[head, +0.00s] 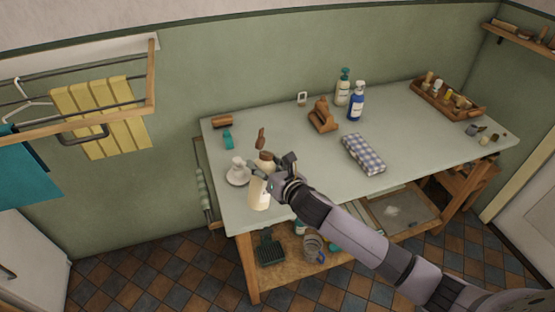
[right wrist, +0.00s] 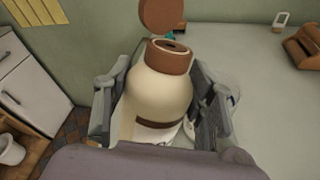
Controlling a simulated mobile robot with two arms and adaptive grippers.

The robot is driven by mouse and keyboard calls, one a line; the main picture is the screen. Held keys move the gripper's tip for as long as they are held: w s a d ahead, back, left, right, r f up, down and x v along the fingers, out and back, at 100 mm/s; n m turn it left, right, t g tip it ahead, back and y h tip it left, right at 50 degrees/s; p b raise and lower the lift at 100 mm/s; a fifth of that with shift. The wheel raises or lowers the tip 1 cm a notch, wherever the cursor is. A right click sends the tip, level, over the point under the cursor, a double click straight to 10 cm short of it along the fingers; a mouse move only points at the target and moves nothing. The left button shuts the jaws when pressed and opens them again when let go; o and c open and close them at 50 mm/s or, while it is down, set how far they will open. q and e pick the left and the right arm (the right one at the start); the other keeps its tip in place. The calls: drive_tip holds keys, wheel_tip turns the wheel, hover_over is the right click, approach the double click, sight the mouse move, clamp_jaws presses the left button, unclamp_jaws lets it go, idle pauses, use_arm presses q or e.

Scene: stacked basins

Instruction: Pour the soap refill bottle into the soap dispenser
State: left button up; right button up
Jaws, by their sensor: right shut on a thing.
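My right gripper (head: 270,177) is shut on a cream bottle (head: 258,194) with a brown collar, apparently the soap refill bottle. The right wrist view shows the bottle (right wrist: 162,92) between the fingers (right wrist: 160,105), its collar open at the top. A brown round piece (right wrist: 160,15) shows just beyond the collar; I cannot tell whether it is attached. The bottle looks about upright at the table's front left, its base partly hidden. A small white vessel (head: 238,164), possibly the soap dispenser, stands on a white dish (head: 236,181) just left of the bottle. My left gripper is not in view.
A teal object (head: 228,140) lies behind the vessel.

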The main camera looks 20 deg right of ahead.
drive_tip(key=shift+w+d+m+g+p, duration=0.3)
drive_tip(key=shift+m+p, duration=0.1)
drive_tip(key=shift+p, duration=0.15)
idle(0.4)
drive_tip(key=shift+w+d+r+m+g+y+p, duration=0.35)
drive_tip(key=shift+w+r+m+g+p, duration=0.15)
drive_tip(key=shift+p, duration=0.55)
drive_tip(key=shift+d+r+m+g+p, duration=0.1)
drive_tip(key=shift+r+m+g+p, duration=0.15)
drive_tip(key=shift+m+g+p, duration=0.35)
idle(1.0)
drive_tip(key=shift+r+m+g+y+p, duration=0.15)
drive_tip(key=shift+m+g+y+p, duration=0.15)
drive_tip(key=shift+m+y+p, duration=0.25)
idle(0.8)
drive_tip(key=shift+f+m+g, duration=0.35)
drive_tip(key=shift+f+g, duration=0.1)
drive_tip(key=shift+g, duration=0.05)
idle(0.9)
drive_tip(key=shift+r+m+g+y+b, duration=0.25)
drive_tip(key=shift+m+g+y+b, duration=0.15)
drive_tip(key=shift+m+b, duration=0.15)
idle(0.8)
drive_tip(key=shift+f+b, duration=0.15)
drive_tip(key=shift+b, duration=0.35)
